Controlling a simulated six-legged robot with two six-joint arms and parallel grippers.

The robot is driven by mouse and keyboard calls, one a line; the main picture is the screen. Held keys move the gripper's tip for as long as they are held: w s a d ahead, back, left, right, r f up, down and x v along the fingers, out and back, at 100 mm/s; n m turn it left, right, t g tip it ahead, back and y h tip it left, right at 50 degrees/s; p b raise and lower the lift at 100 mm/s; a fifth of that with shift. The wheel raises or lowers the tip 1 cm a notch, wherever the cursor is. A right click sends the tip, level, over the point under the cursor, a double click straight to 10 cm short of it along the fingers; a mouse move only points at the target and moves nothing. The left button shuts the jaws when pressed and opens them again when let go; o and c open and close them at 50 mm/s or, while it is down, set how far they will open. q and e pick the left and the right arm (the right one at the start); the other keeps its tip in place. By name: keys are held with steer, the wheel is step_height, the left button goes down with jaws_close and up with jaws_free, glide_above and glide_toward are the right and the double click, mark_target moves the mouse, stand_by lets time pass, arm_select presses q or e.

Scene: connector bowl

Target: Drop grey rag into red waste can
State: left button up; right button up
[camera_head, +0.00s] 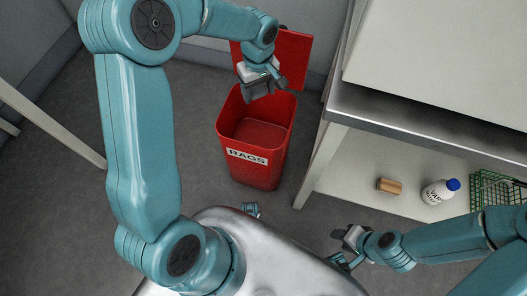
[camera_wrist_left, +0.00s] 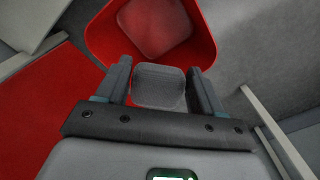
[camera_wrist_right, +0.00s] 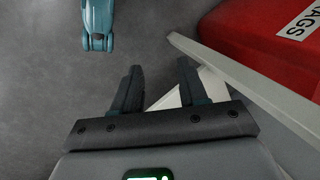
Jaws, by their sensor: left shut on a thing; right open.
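The red waste can (camera_head: 256,165), labelled RAGS, stands on the floor with its red lid (camera_head: 290,58) raised at the back. It also shows in the left wrist view (camera_wrist_left: 203,38) and at the edge of the right wrist view (camera_wrist_right: 262,45). My left gripper (camera_head: 262,90) is over the can's open mouth, near its back rim. It is shut on the grey rag (camera_wrist_left: 158,86), which sits between the two fingers in the left wrist view. My right gripper (camera_wrist_right: 160,80) is open and empty, low at the right in the head view (camera_head: 346,245).
A bench (camera_head: 420,110) with a lower shelf (camera_head: 350,185) stands right of the can. On the shelf are a brown block (camera_head: 389,186), a white bottle with a blue cap (camera_head: 440,191) and a green wire basket (camera_head: 492,188). Grey floor (camera_head: 70,200) lies open at left.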

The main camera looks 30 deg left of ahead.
arm_select(q)
steer(key=f+n+b, duration=0.1)
steer(key=a+f+n+b, duration=0.1)
steer(key=b, duration=0.1)
steer(key=f+n+b, duration=0.1)
steer(key=b, duration=0.1)
steer(key=shift+w+a+f, duration=0.2)
steer(key=shift+a+f, duration=0.05)
steer(key=shift+f, duration=0.05)
step_height(320, 180, down, 6)
steer(key=b, duration=0.4)
steer(key=shift+r, duration=0.2)
arm_select(e)
step_height(320, 180, down, 12)
steer(key=d, duration=0.1)
steer(key=shift+w+d+r, duration=0.15)
steer(key=shift+w+d, duration=0.05)
steer(key=shift+w, duration=0.25)
arm_select(q)
steer(key=o, duration=1.1)
step_height(320, 180, up, 16)
steer(key=p, duration=0.6)
steer(key=shift+r, duration=0.2)
arm_select(e)
step_height(320, 180, up, 6)
steer(key=s+a, duration=0.1)
steer(key=shift+s+a, duration=0.15)
steer(key=shift+s, duration=0.05)
steer(key=shift+r, duration=0.1)
